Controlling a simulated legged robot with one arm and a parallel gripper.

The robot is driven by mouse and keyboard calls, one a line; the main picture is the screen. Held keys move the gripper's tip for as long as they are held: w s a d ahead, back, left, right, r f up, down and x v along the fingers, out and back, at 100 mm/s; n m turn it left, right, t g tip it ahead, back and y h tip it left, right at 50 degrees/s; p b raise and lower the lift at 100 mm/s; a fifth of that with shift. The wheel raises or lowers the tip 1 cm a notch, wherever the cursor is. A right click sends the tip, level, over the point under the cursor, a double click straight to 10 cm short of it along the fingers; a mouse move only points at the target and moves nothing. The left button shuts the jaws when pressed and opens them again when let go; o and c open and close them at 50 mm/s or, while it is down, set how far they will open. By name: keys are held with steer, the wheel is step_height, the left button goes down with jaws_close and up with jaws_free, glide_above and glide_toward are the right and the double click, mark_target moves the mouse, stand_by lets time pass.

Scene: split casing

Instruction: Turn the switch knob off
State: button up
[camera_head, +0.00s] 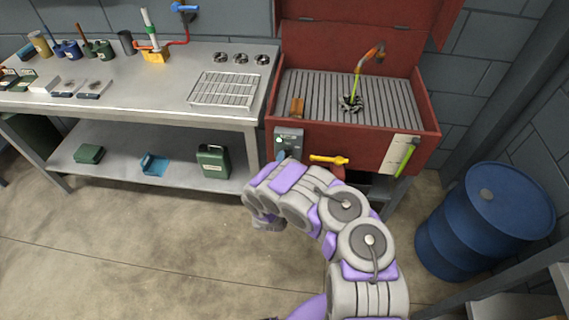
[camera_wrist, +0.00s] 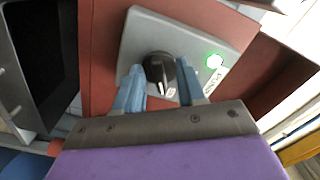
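The switch knob (camera_wrist: 160,70) is black with a pale pointer mark, on a grey switch plate (camera_wrist: 140,35) in the wrist view. A green light (camera_wrist: 213,61) glows on the plate to the right of the knob. My gripper (camera_wrist: 160,82) has its two blue fingers on either side of the knob, spread apart. The left finger lies close to the knob; whether either finger touches it I cannot tell. In the head view the grey switch box (camera_head: 289,139) sits on the front of the red wash cabinet, and my arm hides the knob.
The red cabinet (camera_head: 430,110) has a slatted basin with a green-and-orange nozzle (camera_head: 356,80). A yellow lever (camera_head: 328,159) sticks out right of the switch box. A metal workbench (camera_head: 150,105) stands at left, a blue barrel (camera_head: 470,225) at right. Floor at left front is clear.

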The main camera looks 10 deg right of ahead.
steer(key=shift+d, duration=0.7)
steer(key=shift+c, duration=1.3)
steer(key=shift+a, duration=0.45)
jaws_close()
